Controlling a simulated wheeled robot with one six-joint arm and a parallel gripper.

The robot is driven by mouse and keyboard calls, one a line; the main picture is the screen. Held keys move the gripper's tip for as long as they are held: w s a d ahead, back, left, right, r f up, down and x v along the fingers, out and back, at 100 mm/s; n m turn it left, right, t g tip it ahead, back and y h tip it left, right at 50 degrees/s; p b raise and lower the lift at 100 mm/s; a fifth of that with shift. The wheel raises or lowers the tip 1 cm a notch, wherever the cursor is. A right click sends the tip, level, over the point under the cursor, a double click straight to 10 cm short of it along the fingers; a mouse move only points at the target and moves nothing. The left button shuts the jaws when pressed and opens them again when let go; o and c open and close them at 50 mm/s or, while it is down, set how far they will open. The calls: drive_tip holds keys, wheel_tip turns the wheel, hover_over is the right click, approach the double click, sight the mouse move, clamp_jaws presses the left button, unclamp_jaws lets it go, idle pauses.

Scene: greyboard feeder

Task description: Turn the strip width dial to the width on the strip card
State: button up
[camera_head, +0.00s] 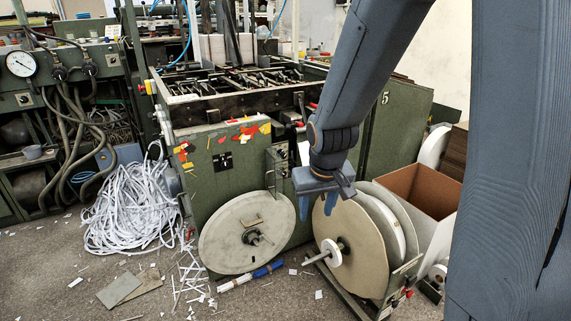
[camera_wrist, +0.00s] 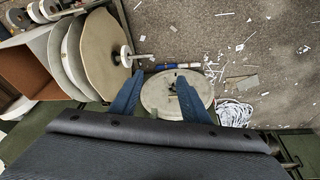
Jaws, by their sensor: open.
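My gripper (camera_head: 317,205) hangs with its two blue fingers pointing down, open and empty, in front of the green machine (camera_head: 228,182). In the wrist view my gripper (camera_wrist: 159,77) has its fingers spread, with a large grey disc (camera_wrist: 160,93) showing beyond and between them. I cannot make out the strip width dial or a strip card in either view. A round white gauge with a needle (camera_head: 20,64) is on the equipment at far left; I cannot tell its use. Red, yellow and white stickers (camera_head: 247,134) are on the machine's front.
A large disc (camera_head: 228,238) leans against the machine. White strips (camera_head: 128,210) are heaped on the floor at left. Scraps and flat boards (camera_head: 120,288) lie around.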

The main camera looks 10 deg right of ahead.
drive_tip(key=w+d+f+t+b, duration=0.2)
drive_tip(key=w+f+t+b, duration=0.1)
drive_tip(key=w, duration=0.7)
drive_tip(key=w+d+f+t+b, duration=0.2)
drive_tip(key=w+f, duration=0.1)
drive_tip(key=w, duration=0.8)
drive_tip(key=w+d+f+t+b, duration=0.2)
drive_tip(key=w+t+b, duration=0.1)
drive_tip(key=w, duration=0.7)
drive_tip(key=n+t+y+b, duration=0.3)
drive_tip(key=t+y+b, duration=0.2)
drive_tip(key=t+b, duration=0.1)
approach(284, 157)
drive_tip(key=shift+b+x, duration=0.6)
drive_tip(key=shift+x, duration=3.35)
drive_tip(key=shift+r, duration=0.1)
drive_tip(key=shift+d, duration=0.1)
drive_tip(key=c, duration=1.1)
